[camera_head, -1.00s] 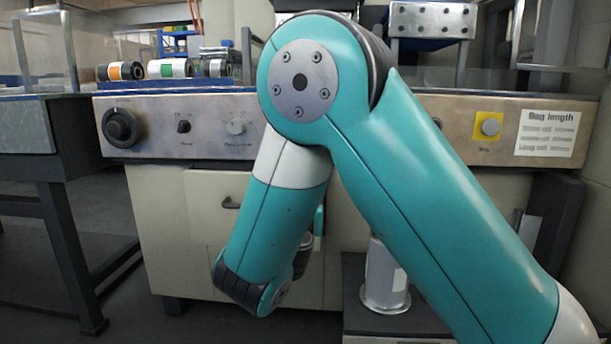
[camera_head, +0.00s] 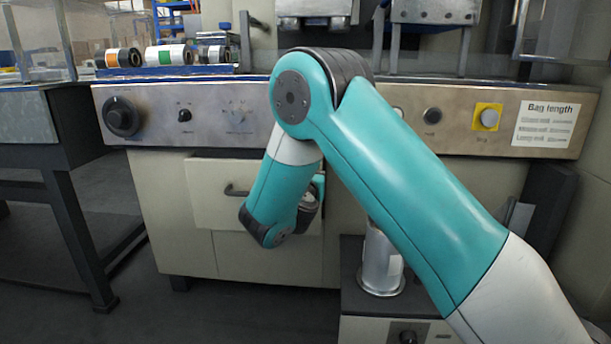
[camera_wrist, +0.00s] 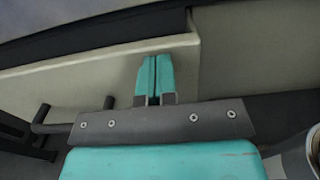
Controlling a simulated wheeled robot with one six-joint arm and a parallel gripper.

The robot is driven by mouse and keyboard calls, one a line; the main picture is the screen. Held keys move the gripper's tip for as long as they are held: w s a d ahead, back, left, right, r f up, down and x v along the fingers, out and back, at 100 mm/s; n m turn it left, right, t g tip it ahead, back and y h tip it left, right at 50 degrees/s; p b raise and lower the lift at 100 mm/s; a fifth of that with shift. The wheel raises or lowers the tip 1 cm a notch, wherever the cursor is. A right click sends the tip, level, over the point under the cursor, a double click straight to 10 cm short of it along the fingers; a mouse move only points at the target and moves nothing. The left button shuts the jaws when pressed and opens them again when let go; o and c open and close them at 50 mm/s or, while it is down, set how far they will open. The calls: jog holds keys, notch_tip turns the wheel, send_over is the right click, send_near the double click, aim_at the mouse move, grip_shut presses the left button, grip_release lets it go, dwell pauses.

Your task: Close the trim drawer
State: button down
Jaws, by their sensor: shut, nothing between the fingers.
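The trim drawer (camera_head: 208,208) is a cream front panel with a dark bar handle (camera_head: 236,191), set in the cabinet below the control panel. My arm covers its right part in the head view. In the wrist view the drawer front (camera_wrist: 85,75) stands somewhat proud of the cabinet face beside it, with a dark strip above its top edge. Its handle (camera_wrist: 75,122) is at lower left. My gripper (camera_wrist: 155,70) is shut and empty, its teal fingers pointing at the drawer front, right of the handle. Whether the fingertips touch the panel I cannot tell.
A metal cylinder (camera_head: 382,262) stands on a low dark-topped unit to the right of my forearm. A dark-framed table (camera_head: 60,150) stands at left. Knobs and a yellow-backed button (camera_head: 487,117) line the control panel above. Open floor lies in front of the cabinet.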

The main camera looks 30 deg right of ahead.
jog(key=p+x, duration=0.4)
jog(key=shift+w+d+r, duration=0.1)
jog(key=shift+r, duration=0.05)
dwell(0.4)
